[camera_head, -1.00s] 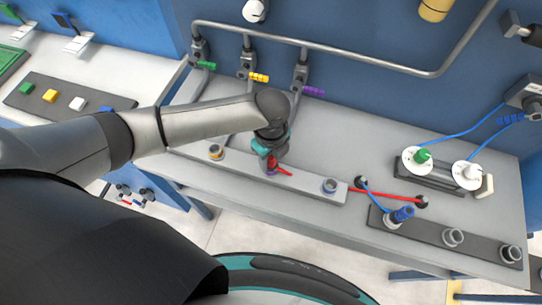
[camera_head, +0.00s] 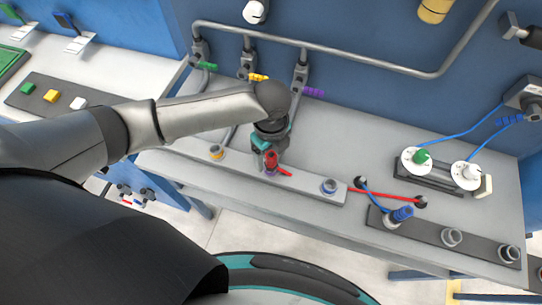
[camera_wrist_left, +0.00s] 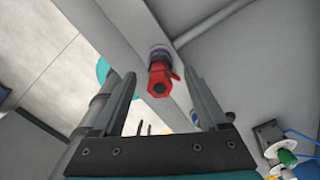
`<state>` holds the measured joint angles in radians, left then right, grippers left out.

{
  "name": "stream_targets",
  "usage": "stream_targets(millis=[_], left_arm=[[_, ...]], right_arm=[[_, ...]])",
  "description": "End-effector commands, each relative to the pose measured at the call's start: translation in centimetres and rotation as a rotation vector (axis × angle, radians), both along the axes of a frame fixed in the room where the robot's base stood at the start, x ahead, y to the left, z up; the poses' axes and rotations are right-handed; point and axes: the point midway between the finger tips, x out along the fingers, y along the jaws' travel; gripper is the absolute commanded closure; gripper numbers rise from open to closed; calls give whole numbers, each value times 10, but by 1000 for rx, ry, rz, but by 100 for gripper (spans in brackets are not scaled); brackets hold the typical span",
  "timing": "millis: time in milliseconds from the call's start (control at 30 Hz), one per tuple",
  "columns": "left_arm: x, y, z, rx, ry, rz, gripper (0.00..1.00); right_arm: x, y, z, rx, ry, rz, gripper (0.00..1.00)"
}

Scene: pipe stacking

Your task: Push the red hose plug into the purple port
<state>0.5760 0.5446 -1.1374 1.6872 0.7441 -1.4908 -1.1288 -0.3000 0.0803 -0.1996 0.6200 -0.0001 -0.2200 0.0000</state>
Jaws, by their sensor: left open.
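The red hose plug (camera_head: 271,161) stands in the rail at a purple-ringed port (camera_head: 271,173), with the short red hose leading off to its right. In the left wrist view the red plug (camera_wrist_left: 159,79) sits over the purple ring (camera_wrist_left: 158,52) of the port. How deep it sits is not clear. My left gripper (camera_head: 272,147) is open just behind the plug in the head view. In the left wrist view its two fingers stand either side of the plug with gaps, apart from it. My right gripper is not in view.
The light rail (camera_head: 240,172) also holds a yellow-ringed port (camera_head: 216,152) and a blue-ringed port (camera_head: 329,186). A dark rail (camera_head: 480,247) with a blue plug (camera_head: 403,213) lies to the right. Pipes and coloured valves (camera_head: 313,92) stand behind my arm.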

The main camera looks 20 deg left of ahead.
Motion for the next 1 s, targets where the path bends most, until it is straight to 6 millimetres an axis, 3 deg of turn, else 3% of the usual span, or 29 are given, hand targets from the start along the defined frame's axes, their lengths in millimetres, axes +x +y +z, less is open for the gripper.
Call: stream_targets(millis=[300, 500, 700, 1000], left_arm=[[1, 0, 80, -2, -6, -1, 24], [0, 0, 113, -1, -3, 0, 24], [0, 0, 126, 0, -1, 0, 24], [0, 0, 127, 0, 0, 0, 24]], right_arm=[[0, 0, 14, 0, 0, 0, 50], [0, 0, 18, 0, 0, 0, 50], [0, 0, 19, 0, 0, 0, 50], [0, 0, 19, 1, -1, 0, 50]])
